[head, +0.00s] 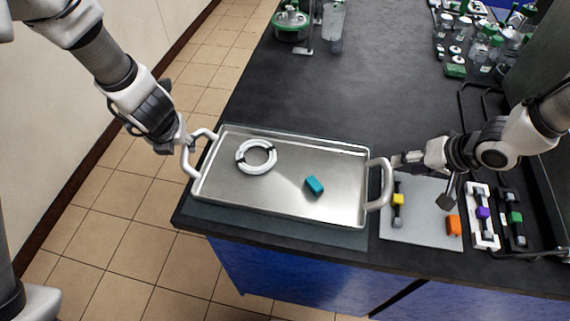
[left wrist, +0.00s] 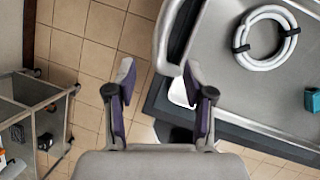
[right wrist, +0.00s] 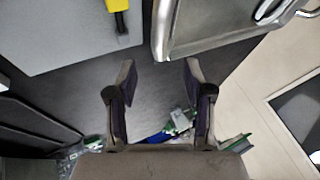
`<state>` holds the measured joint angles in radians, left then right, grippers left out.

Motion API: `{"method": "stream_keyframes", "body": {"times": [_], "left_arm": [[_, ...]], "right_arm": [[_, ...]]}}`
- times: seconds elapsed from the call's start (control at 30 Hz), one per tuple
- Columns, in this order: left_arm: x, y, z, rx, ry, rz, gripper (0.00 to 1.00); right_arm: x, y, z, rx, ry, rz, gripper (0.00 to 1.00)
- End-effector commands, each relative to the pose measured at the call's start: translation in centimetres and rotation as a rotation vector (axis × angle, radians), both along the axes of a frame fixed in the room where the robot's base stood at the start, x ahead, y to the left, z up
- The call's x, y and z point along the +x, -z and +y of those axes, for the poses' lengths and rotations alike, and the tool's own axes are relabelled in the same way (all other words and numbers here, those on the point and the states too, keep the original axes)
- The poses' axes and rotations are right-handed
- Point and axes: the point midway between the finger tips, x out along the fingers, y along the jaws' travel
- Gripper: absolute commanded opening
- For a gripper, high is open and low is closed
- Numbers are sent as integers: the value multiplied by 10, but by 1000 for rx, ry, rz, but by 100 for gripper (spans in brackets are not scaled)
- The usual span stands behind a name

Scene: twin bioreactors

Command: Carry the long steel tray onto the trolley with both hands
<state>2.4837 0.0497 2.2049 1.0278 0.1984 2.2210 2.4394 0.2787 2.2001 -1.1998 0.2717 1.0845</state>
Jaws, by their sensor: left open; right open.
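The long steel tray (head: 290,200) lies flat on a dark mat at the near end of the black bench. It holds a white coiled tube (head: 256,157) and a small teal block (head: 314,186). My left gripper (head: 186,140) is open beside the tray's left handle (head: 188,160); in the left wrist view the handle (left wrist: 162,42) is just ahead of the fingertips. My right gripper (head: 397,160) is open and empty beside the right handle (head: 386,184). A grey framed cart (left wrist: 33,108), apparently the trolley, shows partly in the left wrist view.
A grey mat (head: 425,225) with yellow and orange pieces lies right of the tray, beside a white holder (head: 484,220) and a black one (head: 513,222). Glassware (head: 485,45) crowds the bench's back right. Tiled floor (head: 125,215) is open at left.

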Motion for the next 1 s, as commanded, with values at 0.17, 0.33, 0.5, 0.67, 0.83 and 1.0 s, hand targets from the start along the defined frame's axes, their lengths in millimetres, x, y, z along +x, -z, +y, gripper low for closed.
{"method": "stream_keyframes", "body": {"times": [0.17, 0.33, 0.5, 0.67, 0.83, 1.0], "left_arm": [[1, 5, 1, 1, 0, 2, 53], [9, 26, 4, 0, 1, 4, 53], [20, 53, 8, 0, 2, 3, 53], [27, 69, 11, 0, 1, 1, 53], [29, 73, 11, 0, 1, 1, 53], [28, 72, 11, 0, 1, 0, 49]], "right_arm": [[1, 4, 2, -1, 0, 2, 52], [9, 24, 10, -2, -2, 4, 52], [21, 49, 21, -3, -3, 3, 52], [28, 63, 28, -1, -1, 1, 52], [30, 67, 30, 0, 0, 0, 52], [30, 66, 29, 0, 0, 0, 48]]}}
